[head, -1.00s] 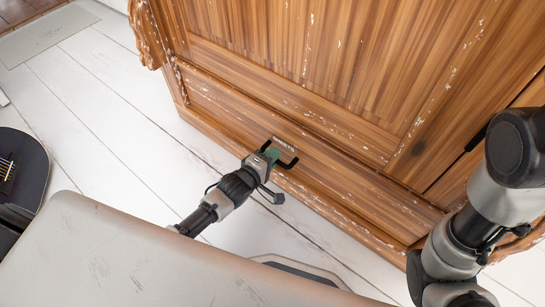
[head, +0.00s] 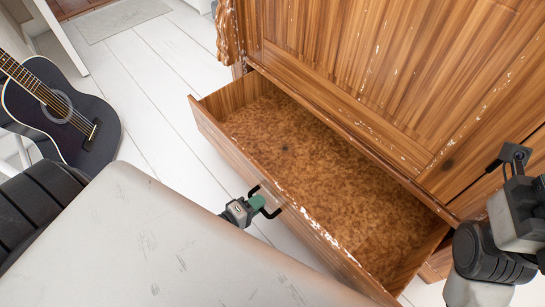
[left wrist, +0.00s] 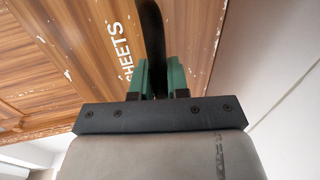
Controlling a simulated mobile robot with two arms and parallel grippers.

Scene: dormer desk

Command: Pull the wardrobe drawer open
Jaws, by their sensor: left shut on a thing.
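The wardrobe (head: 370,70) is worn brown wood with chipped edges. Its bottom drawer (head: 300,160) stands well out from the body, and its mottled brown inside is empty. My left gripper (head: 256,204) is at the drawer's front and is shut on the dark drawer handle (head: 273,213). In the left wrist view the green fingers (left wrist: 161,78) close on either side of the black handle bar (left wrist: 152,35). The word SHEETS shows on the wood beside it. My right arm is at the right edge of the head view; the black part (head: 515,154) there may be its gripper.
A black guitar (head: 60,108) stands at the left. White plank floor (head: 165,85) is clear between guitar and wardrobe. A light mat (head: 120,18) lies farther back.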

